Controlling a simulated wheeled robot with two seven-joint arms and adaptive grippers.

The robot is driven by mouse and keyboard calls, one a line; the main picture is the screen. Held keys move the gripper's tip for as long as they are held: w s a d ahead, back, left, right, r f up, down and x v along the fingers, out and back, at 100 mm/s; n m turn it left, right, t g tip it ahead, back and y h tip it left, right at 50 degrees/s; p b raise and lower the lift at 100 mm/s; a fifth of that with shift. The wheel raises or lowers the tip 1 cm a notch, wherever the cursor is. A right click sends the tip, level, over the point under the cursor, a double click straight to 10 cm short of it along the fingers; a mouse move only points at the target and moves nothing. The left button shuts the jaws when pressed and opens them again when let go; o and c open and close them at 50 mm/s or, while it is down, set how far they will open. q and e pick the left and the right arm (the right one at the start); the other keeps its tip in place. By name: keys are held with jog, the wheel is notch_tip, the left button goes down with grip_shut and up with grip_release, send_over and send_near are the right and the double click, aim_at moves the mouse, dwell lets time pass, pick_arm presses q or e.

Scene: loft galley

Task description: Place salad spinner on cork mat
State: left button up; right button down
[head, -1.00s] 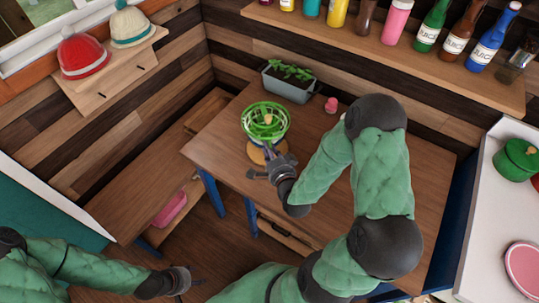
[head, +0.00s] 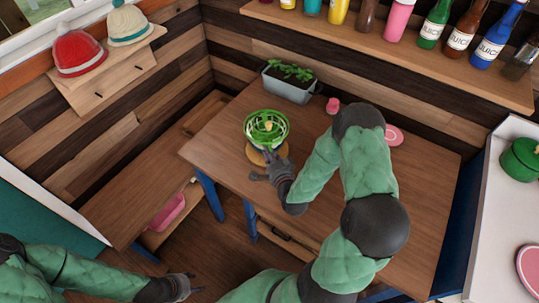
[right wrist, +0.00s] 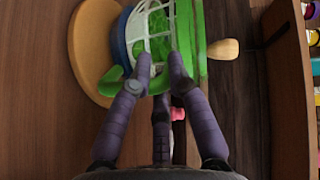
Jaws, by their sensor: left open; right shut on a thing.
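The salad spinner (head: 266,128) has a green slotted lid, a white basket and a wooden knob. In the head view it stands over the round cork mat (head: 254,157) near the table's left end. My right gripper (head: 272,163) is shut on the spinner's near side. In the right wrist view its fingers lie against the green handle and white basket of the spinner (right wrist: 155,30), with the blue base close to the cork mat (right wrist: 90,45). I cannot tell whether base and mat touch. My left gripper (head: 187,283) is open and empty, low beside the table.
A grey planter (head: 289,86) stands at the table's back edge, with a small pink object (head: 332,106) beside it. A pink plate (head: 393,135) lies behind my right arm. Bottles line the shelf above. The table's left front corner is clear.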

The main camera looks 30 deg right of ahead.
jog(key=c, duration=1.2)
grip_release()
jog(key=shift+s+r, duration=0.1)
jog(key=shift+s, duration=0.1)
jog(key=p+v, duration=0.1)
jog(key=v, duration=1)
jog(key=shift+s+a, duration=0.2)
jog(key=shift+s, duration=0.1)
